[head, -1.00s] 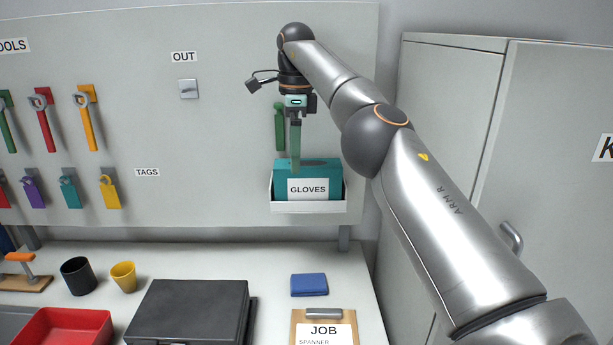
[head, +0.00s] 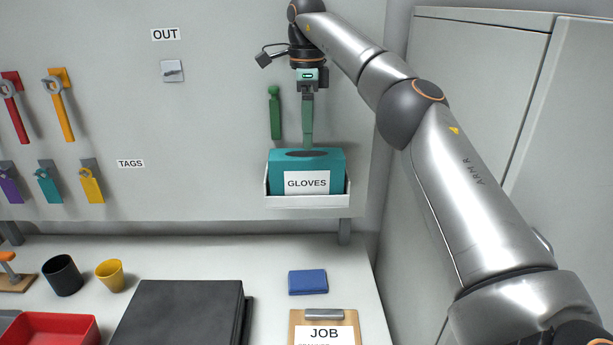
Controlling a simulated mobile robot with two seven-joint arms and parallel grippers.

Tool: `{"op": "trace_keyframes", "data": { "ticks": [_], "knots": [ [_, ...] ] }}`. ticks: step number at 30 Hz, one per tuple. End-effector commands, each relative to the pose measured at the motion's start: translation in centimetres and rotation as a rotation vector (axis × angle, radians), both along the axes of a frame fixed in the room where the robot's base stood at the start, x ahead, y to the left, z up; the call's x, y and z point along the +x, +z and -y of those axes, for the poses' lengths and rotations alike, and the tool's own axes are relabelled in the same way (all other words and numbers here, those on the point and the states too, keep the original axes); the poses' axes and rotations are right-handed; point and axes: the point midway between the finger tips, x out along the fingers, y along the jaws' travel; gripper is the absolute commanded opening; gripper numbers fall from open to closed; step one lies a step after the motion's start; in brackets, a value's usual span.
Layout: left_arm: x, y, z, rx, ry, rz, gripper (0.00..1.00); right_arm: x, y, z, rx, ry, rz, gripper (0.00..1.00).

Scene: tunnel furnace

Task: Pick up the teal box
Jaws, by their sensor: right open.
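The teal box (head: 337,167) has a white GLOVES label on its front and a dark oval opening on top. It sits in a shallow white holder (head: 307,202) on the grey wall board. My right gripper (head: 307,146) is above the box and points down, open and empty. It shows nearly edge-on, with one long green finger clearly visible and its tip close to the box's top back edge; I cannot tell whether it touches. My left gripper is not in view.
A slim green object (head: 275,112) is on the board just left of my right gripper. A tall grey cabinet (head: 470,90) stands at the right. Below are a blue folded item (head: 308,282), a clipboard (head: 350,325) and a dark case (head: 178,315) on the bench.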

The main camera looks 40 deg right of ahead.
Motion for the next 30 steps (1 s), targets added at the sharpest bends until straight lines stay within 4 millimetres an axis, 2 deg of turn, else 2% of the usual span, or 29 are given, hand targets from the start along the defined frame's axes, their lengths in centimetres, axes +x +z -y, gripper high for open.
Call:
{"op": "trace_keyframes", "data": {
  "ticks": [8, 16, 24, 30],
  "knots": [
    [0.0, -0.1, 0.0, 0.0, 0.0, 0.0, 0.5, 0.0, -3.4, 0.1, 0.0, 0.001, -0.001, 1.0],
    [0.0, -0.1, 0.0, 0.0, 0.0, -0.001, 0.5, 0.0, -5.1, 0.0, 0.001, 0.0, -0.002, 1.0],
    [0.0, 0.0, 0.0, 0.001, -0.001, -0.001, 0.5, 0.0, -9.2, 0.0, 0.001, 0.001, -0.002, 1.0],
    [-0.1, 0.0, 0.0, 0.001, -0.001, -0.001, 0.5, 0.0, -10.0, 0.0, 0.001, -0.001, 0.001, 1.0]
  ]
}}
